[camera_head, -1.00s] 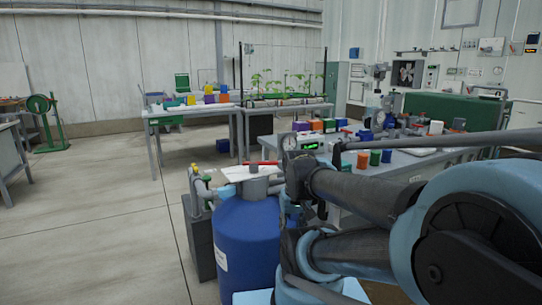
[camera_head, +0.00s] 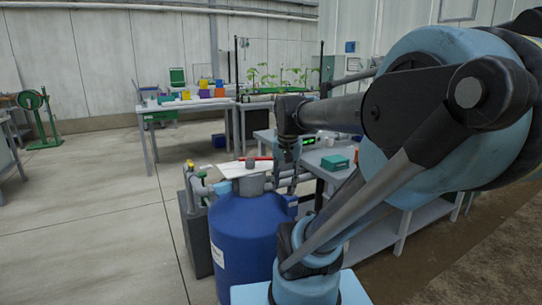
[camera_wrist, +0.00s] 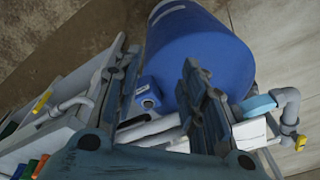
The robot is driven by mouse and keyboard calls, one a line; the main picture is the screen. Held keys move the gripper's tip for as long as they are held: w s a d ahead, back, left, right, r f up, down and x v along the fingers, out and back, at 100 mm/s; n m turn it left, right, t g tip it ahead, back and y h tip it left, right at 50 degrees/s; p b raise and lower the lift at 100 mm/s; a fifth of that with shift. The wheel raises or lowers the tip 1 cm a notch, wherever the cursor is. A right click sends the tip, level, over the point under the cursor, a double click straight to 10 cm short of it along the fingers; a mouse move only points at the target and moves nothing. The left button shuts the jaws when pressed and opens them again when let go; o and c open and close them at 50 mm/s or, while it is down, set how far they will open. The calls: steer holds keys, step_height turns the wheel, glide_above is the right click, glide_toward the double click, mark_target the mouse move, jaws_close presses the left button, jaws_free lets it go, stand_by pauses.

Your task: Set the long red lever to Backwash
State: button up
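The long red lever (camera_head: 258,158) lies roughly level on the grey valve head (camera_head: 251,185) of the blue tank (camera_head: 240,235). A white plate (camera_head: 232,169) shows beside the lever; I cannot read any labels on it. My gripper (camera_head: 289,165) is just right of the lever in the head view, pointing down and apart from it as far as I can see. In the wrist view my gripper (camera_wrist: 160,64) has its two fingers spread with nothing between them, over the blue tank (camera_wrist: 205,50). The red lever cannot be made out there.
A bench with a green case (camera_head: 337,162) is behind my arm. Open floor lies to the left.

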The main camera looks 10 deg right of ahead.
steer(key=w+r+m+g, duration=0.1)
steer(key=w+r+m, duration=0.7)
steer(key=w, duration=0.5)
steer(key=w+r+m+g, duration=0.1)
steer(key=w+r+m, duration=0.5)
steer(key=w+r, duration=0.5)
steer(key=f, duration=0.6)
steer(key=w+f, duration=0.1)
steer(key=f, duration=0.5)
steer(key=w+f, duration=0.1)
steer(key=f, duration=0.5)
steer(key=shift+w+f, duration=0.1)
steer(key=shift+f, duration=0.3)
steer(key=shift+d, duration=0.1)
jaws_close()
